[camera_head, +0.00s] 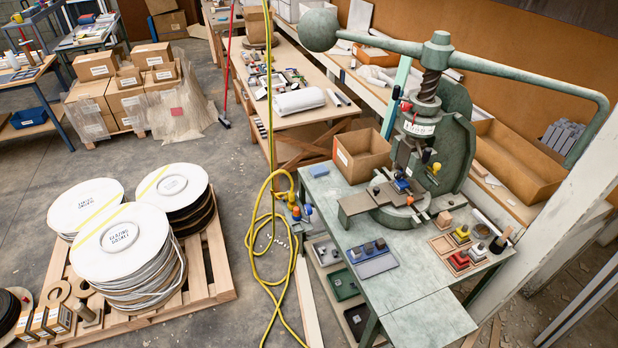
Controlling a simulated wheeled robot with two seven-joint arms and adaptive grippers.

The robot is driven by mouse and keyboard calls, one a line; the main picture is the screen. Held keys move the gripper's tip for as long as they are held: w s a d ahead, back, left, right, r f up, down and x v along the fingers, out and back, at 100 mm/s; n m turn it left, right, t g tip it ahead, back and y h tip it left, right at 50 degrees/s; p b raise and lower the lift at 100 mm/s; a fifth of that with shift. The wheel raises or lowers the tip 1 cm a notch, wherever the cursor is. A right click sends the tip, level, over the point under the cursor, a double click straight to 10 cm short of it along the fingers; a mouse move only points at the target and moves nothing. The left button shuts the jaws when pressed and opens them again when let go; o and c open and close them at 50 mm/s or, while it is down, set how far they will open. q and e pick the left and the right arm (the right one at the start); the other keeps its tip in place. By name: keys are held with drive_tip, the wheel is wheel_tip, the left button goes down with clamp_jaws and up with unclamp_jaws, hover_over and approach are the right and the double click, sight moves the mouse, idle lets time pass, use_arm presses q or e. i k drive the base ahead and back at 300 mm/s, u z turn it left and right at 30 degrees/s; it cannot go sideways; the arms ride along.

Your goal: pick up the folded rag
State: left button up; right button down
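Neither of my grippers is in view.
A yellow hose (252,240) hangs and coils left of the table. Trays of small parts sit along the table's front and right. A pallet with large reels (130,255) stands at left. Floor between is mostly clear.

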sight(319, 171)
drive_tip(key=u, duration=0.75)
drive_tip(key=i, duration=2.35)
drive_tip(key=z, duration=2.4)
